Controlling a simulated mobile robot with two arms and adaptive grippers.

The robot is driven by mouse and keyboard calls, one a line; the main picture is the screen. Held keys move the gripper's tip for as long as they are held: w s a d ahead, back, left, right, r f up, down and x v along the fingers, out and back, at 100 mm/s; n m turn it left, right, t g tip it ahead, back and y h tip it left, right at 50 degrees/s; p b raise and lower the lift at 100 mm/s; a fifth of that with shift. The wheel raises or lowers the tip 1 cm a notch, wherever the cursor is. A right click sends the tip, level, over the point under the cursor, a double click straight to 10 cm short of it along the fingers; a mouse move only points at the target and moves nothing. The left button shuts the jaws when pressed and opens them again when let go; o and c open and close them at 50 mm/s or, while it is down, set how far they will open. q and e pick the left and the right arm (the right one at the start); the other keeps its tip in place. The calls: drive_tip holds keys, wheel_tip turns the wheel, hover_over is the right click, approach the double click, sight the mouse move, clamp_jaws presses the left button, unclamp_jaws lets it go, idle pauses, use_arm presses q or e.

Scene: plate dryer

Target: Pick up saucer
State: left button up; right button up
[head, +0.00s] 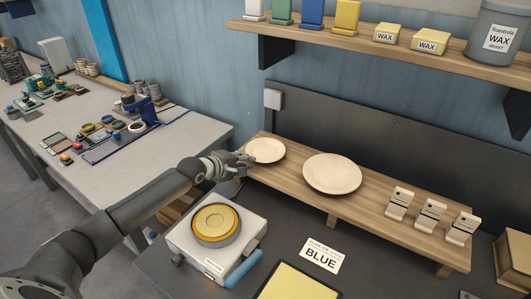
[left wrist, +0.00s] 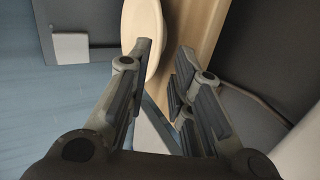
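The saucer (head: 267,150) is a small cream disc lying at the left end of the raised wooden shelf. My left gripper (head: 245,158) is at its left edge. In the left wrist view the saucer (left wrist: 142,20) shows edge-on at the top, partly hidden by the left finger. There the left gripper (left wrist: 166,50) has its two fingers apart, with part of the saucer's rim showing in the gap near the left fingertip. I cannot tell whether a finger touches it. My right gripper is not in view.
A larger cream plate (head: 332,173) lies right of the saucer on the wooden shelf (head: 375,215). Several small label stands (head: 430,213) are farther right. A white device with a yellow round top (head: 215,222) stands in front. A wall shelf (head: 370,45) with wax containers hangs above.

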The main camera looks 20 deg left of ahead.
sight(265, 153)
use_arm(q)
drive_tip(key=shift+p+x, duration=0.35)
drive_tip(key=shift+x, duration=2.65)
drive_tip(key=shift+r, duration=0.2)
drive_tip(key=shift+a, duration=0.1)
clamp_jaws()
